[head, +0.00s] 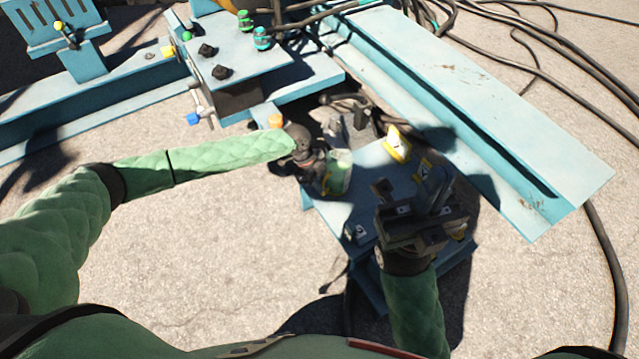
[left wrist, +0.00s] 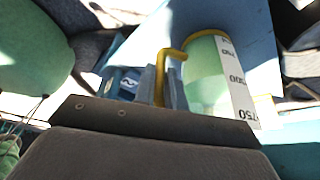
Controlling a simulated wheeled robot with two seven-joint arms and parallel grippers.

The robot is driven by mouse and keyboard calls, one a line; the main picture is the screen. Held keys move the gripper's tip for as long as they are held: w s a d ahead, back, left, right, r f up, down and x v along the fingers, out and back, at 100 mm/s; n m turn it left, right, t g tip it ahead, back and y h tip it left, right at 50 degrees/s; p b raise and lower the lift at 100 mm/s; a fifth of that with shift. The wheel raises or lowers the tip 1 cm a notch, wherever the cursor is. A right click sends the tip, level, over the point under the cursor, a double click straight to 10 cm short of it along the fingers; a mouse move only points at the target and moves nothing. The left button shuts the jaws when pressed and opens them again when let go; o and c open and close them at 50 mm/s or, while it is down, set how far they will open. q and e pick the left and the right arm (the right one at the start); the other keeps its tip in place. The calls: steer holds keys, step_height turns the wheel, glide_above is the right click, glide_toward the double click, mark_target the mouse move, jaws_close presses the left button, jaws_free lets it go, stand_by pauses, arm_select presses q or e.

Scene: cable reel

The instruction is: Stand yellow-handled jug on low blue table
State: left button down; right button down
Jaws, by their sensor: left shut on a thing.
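The jug (head: 339,172) has a pale green body and shows over the left part of the low blue table (head: 337,213) in the head view. In the left wrist view the jug (left wrist: 205,78) shows its yellow handle and a white strip with black numbers. My left gripper (head: 318,167) is shut on the handle, with a finger on each side of it (left wrist: 162,85). I cannot tell whether the jug's base touches the table. My right gripper (head: 412,195) is over the table's right part; its fingers are dark and its opening is unclear.
A yellow-and-white object (head: 398,144) is at the table's far side. A dark blue and yellow item (head: 433,182) shows beside my right gripper. A long blue beam (head: 480,110) lies beyond, with black cables (head: 560,50) behind. A blue machine (head: 235,60) stands at the back left.

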arm_select(q)
steer(key=c, duration=1.5)
jaws_free()
steer(key=shift+o, duration=0.2)
